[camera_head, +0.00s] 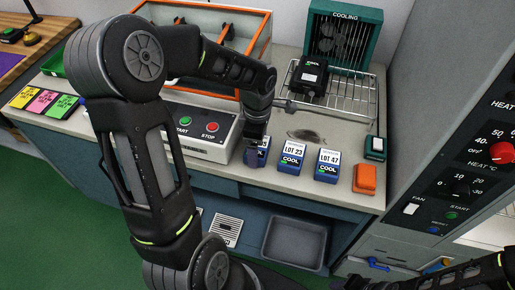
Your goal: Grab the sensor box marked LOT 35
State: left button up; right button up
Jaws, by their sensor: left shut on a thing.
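My left gripper (255,150) reaches down to the counter and is shut on a blue-and-white sensor box (263,151). The gripper covers much of this box, and I cannot read its lot number. To its right stand two similar blue-and-white boxes, one marked LOT 23 (292,161) and one marked LOT 47 (327,165), both labelled COOL. My right gripper is not in view; only part of my right arm shows at the bottom right.
A control panel (214,143) with START and STOP buttons stands left of the boxes. A wire rack (352,98) holding a black device (310,76) is behind, before the COOLING unit (345,30). An orange block (365,179) lies right. A grey bin (295,243) sits below.

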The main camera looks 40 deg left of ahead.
pick_arm(q)
jog(key=c, duration=0.5)
jog(key=shift+r, duration=0.15)
jog(key=shift+c, duration=0.2)
notch_tip(320, 180, up, 10)
jog(key=shift+f, duration=0.15)
dwell(0.5)
